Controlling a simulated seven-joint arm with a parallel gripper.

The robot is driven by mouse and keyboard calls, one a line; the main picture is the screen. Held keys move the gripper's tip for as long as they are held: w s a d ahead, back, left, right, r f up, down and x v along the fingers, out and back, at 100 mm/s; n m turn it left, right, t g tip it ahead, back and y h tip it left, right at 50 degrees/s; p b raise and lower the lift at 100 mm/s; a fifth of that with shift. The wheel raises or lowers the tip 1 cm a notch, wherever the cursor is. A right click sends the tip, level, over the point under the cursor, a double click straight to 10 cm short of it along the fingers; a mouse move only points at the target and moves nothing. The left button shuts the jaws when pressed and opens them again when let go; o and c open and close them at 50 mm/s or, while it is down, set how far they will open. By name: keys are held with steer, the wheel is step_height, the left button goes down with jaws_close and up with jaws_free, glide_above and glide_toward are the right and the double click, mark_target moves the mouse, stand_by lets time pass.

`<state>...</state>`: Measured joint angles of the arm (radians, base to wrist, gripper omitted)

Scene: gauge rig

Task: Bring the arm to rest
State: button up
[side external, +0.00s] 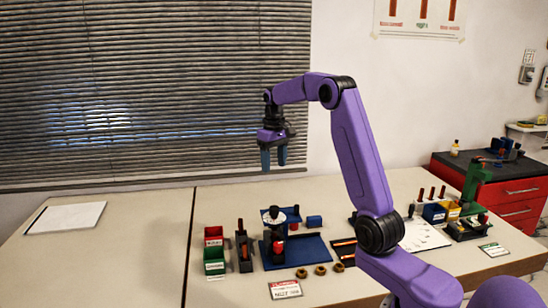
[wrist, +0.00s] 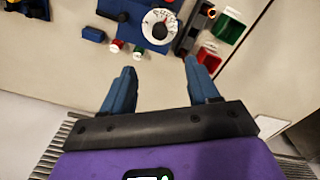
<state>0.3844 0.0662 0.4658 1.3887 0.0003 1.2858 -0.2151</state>
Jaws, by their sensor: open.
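My purple arm is raised over the bench in the side external view. My gripper (side external: 273,157) hangs fingers down, high above the blue gauge rig (side external: 310,252), and touches nothing. In the wrist view its two blue fingers (wrist: 160,92) stand apart with nothing between them. The gauge's white dial (wrist: 160,27) with a dark knob lies beyond the fingertips in the wrist view. In the side external view the dial is seen nearly edge-on, so its reading cannot be told.
A red bin (side external: 213,235) and a green bin (side external: 214,262) stand left of the rig. Several brass nuts (side external: 320,270) and a label card (side external: 285,289) lie in front. A white panel (side external: 65,218) lies far left, with bare bench between. A red cabinet (side external: 515,193) stands at right.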

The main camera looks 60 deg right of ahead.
steer(key=shift+r, duration=0.8)
steer(key=s+a+f+n, duration=0.1)
steer(key=s+a+n, duration=0.35)
steer(key=a, duration=0.75)
steer(key=s+a+n, duration=0.3)
steer(key=s+a, duration=0.3)
steer(key=a, duration=0.7)
steer(key=s+a+f+n, duration=0.1)
steer(key=s+n, duration=0.3)
steer(key=s, duration=0.7)
steer(key=s+a+f+n, duration=0.2)
steer(key=s+f+n, duration=0.1)
steer(key=s, duration=0.9)
steer(key=shift+s+a+f+n, duration=0.25)
steer(key=shift+a+f+n, duration=0.1)
steer(key=shift+f, duration=0.4)
